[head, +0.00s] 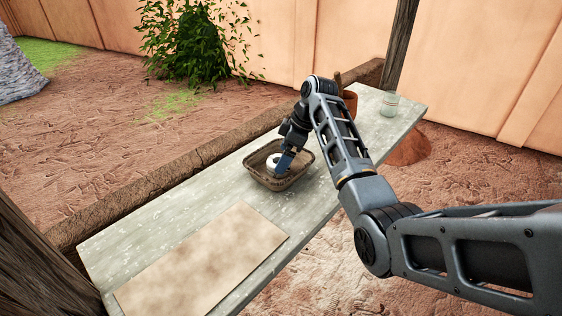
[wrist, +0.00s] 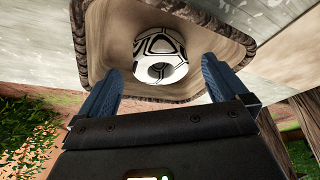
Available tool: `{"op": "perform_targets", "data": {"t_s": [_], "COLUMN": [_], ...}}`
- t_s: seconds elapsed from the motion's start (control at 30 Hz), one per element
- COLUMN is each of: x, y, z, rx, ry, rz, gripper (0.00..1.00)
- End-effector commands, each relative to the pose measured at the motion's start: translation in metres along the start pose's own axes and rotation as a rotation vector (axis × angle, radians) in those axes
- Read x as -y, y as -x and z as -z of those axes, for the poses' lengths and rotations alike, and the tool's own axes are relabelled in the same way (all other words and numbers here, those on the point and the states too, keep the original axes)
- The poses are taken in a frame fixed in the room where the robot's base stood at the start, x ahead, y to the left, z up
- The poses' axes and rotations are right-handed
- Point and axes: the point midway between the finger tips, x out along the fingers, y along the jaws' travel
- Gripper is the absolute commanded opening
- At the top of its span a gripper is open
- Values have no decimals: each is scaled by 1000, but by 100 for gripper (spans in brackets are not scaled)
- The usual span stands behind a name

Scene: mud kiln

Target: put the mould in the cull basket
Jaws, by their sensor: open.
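The mould (wrist: 160,52) is a white, rounded piece with black lines and a dark hole in its near end. It lies inside the cull basket (wrist: 103,40), a brown woven basket with a pale inside. In the head view the basket (head: 266,183) stands on the bench, and a white part of the mould (head: 274,160) shows in it. My gripper (head: 282,168) reaches down into the basket. In the wrist view my gripper (wrist: 160,75) is open, its blue fingers apart on either side of the mould, without visible contact. Part of the mould is hidden by the gripper in the head view.
The pale bench (head: 195,205) runs diagonally and carries a flat tan board (head: 205,262) at the near left. A glass jar (head: 390,104) and a terracotta pot (head: 350,102) stand at its far right end. Bare bench lies left of the basket.

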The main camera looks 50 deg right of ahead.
Motion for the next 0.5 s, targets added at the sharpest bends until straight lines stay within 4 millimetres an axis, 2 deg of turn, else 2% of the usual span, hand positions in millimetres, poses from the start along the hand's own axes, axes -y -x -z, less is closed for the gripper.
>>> {"op": "perform_targets", "data": {"t_s": [0.1,0.3,0.5], "x": [-1,-1,-1], "y": [26,63,82], "z": [0,0,0], "rx": [-2,-2,0], "ry": [1,0,1], "rz": [-5,-4,-2], "gripper": [100,100,100]}}
